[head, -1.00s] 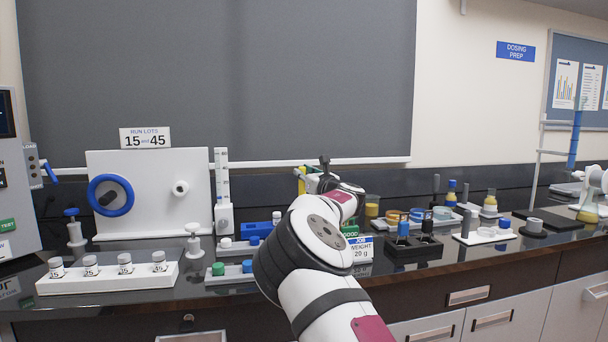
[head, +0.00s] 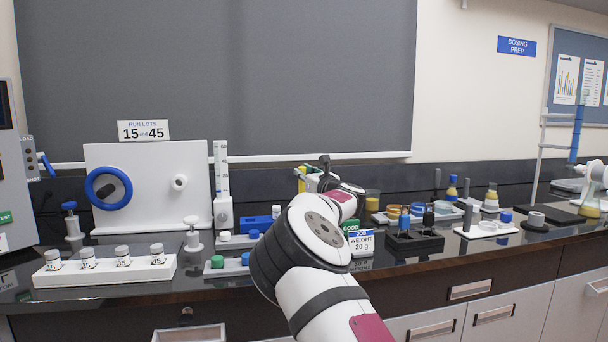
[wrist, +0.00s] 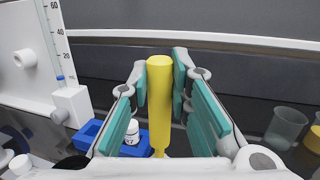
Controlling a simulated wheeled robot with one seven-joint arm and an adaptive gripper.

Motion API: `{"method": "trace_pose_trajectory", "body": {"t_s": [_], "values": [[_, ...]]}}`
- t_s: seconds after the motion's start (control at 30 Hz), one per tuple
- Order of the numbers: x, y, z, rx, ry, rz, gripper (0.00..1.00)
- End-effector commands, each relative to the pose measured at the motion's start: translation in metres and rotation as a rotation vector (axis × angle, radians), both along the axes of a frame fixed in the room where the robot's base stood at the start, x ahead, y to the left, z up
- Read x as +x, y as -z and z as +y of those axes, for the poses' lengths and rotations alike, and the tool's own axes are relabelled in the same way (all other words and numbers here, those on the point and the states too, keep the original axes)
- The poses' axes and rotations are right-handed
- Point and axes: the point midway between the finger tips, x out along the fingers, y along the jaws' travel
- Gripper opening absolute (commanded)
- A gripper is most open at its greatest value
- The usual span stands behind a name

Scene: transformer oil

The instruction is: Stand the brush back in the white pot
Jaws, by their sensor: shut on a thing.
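My gripper (wrist: 170,100) is shut on the upright yellow handle of the brush (wrist: 160,85), with a teal finger pad on each side of it. The lower end of the brush is hidden behind my gripper body in the wrist view. In the head view a bit of the yellow handle (head: 302,182) shows behind my arm, near the back of the counter. I cannot make out the white pot with certainty in either view; my arm covers part of the counter.
A blue holder with a white bottle (wrist: 132,132) stands left of the brush. Clear beakers (wrist: 285,128) stand to the right. A white panel with a blue wheel (head: 109,188) and a white vial rack (head: 105,270) are at left. A black block with bottles (head: 414,243) stands right of my arm.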

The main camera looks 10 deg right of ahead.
Motion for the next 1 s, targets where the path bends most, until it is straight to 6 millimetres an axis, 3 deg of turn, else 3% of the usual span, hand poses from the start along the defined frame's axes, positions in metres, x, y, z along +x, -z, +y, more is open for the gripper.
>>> {"method": "trace_pose_trajectory", "body": {"t_s": [1.0], "values": [[0.000, 0.024, 0.000, 0.000, 0.000, -0.001, 0.00]]}}
